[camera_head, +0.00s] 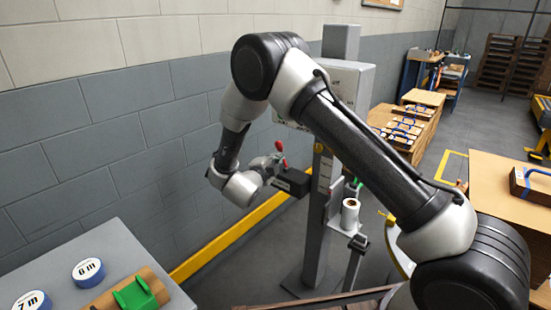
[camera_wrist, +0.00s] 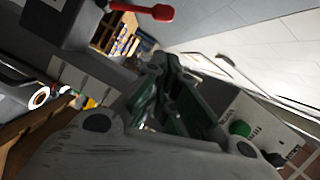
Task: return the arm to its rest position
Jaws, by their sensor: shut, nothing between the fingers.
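My arm arches across the head view, and my gripper (camera_head: 268,163) is at its far end, in front of the grey wall. In the wrist view the dark fingers (camera_wrist: 168,65) are together with nothing between them. A black box (camera_head: 293,182) with a red lever (camera_head: 280,148) is close beside my gripper in the head view. The box (camera_wrist: 62,22) and the red lever (camera_wrist: 150,12) also show at the upper left of the wrist view. I cannot tell whether the gripper touches them.
A grey post (camera_head: 322,215) stands behind the arm, with a white roll (camera_head: 350,214) beside it. A grey table (camera_head: 125,248) with labelled discs (camera_head: 88,269) and a green piece (camera_head: 135,293) is at lower left. Brown benches (camera_head: 425,98) and a brown-topped table (camera_head: 500,195) stand to the right.

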